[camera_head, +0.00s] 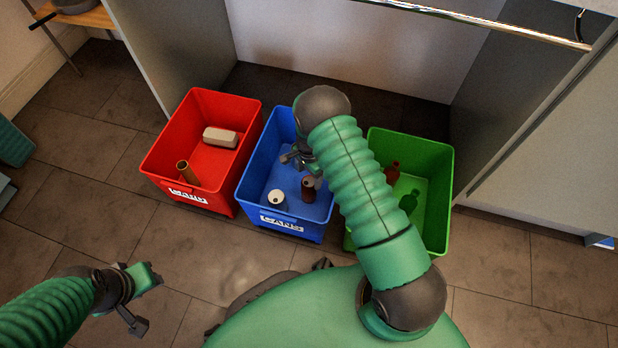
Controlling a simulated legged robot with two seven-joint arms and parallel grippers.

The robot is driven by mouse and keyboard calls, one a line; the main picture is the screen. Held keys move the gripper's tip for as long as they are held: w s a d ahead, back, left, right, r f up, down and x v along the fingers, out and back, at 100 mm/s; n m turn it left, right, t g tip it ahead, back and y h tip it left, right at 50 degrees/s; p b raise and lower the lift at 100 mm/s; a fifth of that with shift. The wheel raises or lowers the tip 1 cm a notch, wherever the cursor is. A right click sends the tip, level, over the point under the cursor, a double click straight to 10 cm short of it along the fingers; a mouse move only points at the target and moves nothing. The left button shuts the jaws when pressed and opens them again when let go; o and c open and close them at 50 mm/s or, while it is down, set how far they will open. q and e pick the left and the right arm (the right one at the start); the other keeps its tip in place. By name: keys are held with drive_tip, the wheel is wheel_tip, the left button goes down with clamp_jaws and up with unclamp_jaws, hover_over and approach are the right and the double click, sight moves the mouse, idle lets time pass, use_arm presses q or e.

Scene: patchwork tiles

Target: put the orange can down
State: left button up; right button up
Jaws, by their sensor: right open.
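The orange can (308,190), looking reddish-brown in the shade, stands inside the blue bin (278,222), which has a CANS label on its front. My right gripper (295,158) is open over the inside of the blue bin, just behind and left of the can, and appears apart from it. My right arm crosses over the bin's right side and hides part of it. A can with a pale top (276,198) stands left of the orange can. My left gripper (148,298) is open and empty above the floor at the lower left.
The red bin (222,198) on the left holds a pale block (220,137) and a brown cylinder (187,172). The green bin (440,200) on the right holds a red bottle (391,171) and a green bottle (409,202). Grey panels flank the bins; tiled floor lies clear in front.

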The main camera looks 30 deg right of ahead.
wheel_tip(320, 180, up, 4)
drive_tip(key=shift+a+r+p, duration=0.1)
drive_tip(key=shift+r+p, duration=0.15)
drive_tip(key=shift+p, duration=0.45)
drive_tip(key=s+a+r+n, duration=0.2)
drive_tip(key=r+n, duration=0.1)
drive_tip(key=r, duration=0.3)
drive_tip(key=s+a+r+n+t, duration=0.1)
drive_tip(key=s+a+r+n, duration=0.15)
drive_tip(key=r, duration=0.25)
drive_tip(key=s+a+r+n, duration=0.1)
drive_tip(key=a+r+n, duration=0.2)
drive_tip(key=r, duration=0.3)
drive_tip(key=s+a+r+n+t, duration=0.1)
drive_tip(key=s+a+r+n, duration=0.3)
drive_tip(key=s+r+n, duration=0.3)
drive_tip(key=s+n, duration=0.1)
drive_tip(key=s, duration=0.2)
drive_tip(key=shift+s+t, duration=0.3)
drive_tip(key=shift+s, duration=0.05)
drive_tip(key=shift+d, duration=0.1)
